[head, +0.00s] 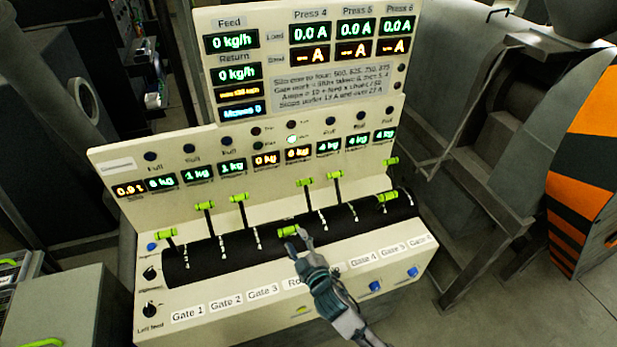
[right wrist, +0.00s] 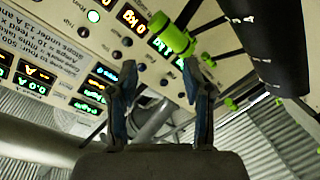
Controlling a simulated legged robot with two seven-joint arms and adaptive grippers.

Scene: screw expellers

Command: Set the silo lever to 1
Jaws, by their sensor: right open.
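The control panel (head: 115,168) has a row of levers with lime-green handles over a black drum. The far-left lever (head: 167,233) stands below a display reading about 0.9 t, whose small label looks like "Silo"; I cannot read which lever is the silo lever for certain. My right gripper (head: 297,240) is at a lowered lever handle (head: 288,230) near the middle of the row. In the right wrist view my right gripper (right wrist: 161,68) is open, its fingers spread, with a lime handle (right wrist: 172,35) just beyond the fingertips. Contact is unclear. My left gripper is out of view.
Other raised levers (head: 306,182) stand close to the right gripper. Small knobs (head: 150,273) and blue buttons (head: 375,286) lie on the panel front. Grey machinery (head: 500,150) stands at the right, with an orange-and-black striped guard (head: 585,160).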

